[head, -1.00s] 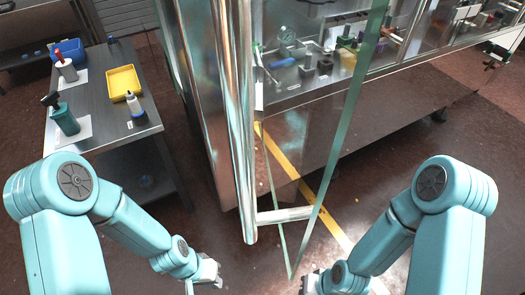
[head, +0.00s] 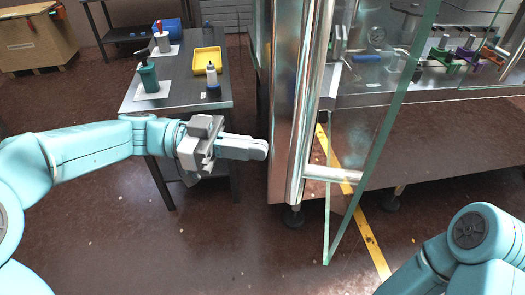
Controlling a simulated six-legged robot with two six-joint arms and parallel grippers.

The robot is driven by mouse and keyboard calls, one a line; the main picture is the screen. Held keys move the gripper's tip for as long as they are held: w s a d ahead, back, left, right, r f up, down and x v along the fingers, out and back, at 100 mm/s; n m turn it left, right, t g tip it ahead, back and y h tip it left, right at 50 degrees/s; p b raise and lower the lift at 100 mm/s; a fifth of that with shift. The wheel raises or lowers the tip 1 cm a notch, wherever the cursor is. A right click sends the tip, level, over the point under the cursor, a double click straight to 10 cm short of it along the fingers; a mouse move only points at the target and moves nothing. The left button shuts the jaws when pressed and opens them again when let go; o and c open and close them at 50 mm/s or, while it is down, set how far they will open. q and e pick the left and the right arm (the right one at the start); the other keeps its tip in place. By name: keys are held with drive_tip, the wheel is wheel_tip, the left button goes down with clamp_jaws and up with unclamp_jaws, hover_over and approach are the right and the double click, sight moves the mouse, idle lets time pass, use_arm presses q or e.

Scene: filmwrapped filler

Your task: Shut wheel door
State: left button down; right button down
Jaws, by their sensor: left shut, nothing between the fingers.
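The glass door (head: 375,130) of the filler stands open. It shows nearly edge-on, with its green edge toward me. A long upright metal bar handle (head: 314,90) is fixed to it by a short metal bracket (head: 333,174) low down. My left gripper (head: 262,148) reaches in from the left with its fingers shut and empty. Its tips point right, just left of the metal column and handle in the picture. I cannot tell whether they touch anything. My right arm shows at the bottom right, but its gripper is out of view.
A metal side table (head: 180,88) on the left holds a yellow tray (head: 208,60) and several bottles. A shiny metal column (head: 283,110) stands behind the handle. A wooden crate (head: 38,38) is far left. The floor in front is clear.

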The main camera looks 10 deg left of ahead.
sight(340, 161)
use_arm(q)
drive_tip(key=d+p, duration=0.2)
drive_tip(key=d, duration=0.8)
drive_tip(key=shift+s+p, duration=0.1)
drive_tip(key=shift+p, duration=0.3)
drive_tip(key=shift+d, duration=0.65)
drive_tip(key=shift+f, duration=0.1)
drive_tip(key=shift+d, duration=0.1)
